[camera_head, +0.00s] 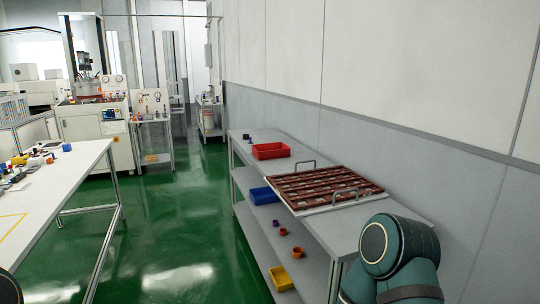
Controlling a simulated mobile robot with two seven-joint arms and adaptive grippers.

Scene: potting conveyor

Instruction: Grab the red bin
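The red bin (271,151) is a shallow open box. It sits on the top of the long grey shelf table (397,220) along the right wall, towards its far end. It looks empty. My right arm shows at the bottom right, in front of the near end of the table, well short of the bin. Neither gripper is in view.
A brown slotted tray (324,186) with metal handles lies on the tabletop nearer than the bin. A blue bin (264,196), a yellow bin (281,278) and small pots are on the lower shelves. A white table (62,183) stands left. Green floor (175,220) between is clear.

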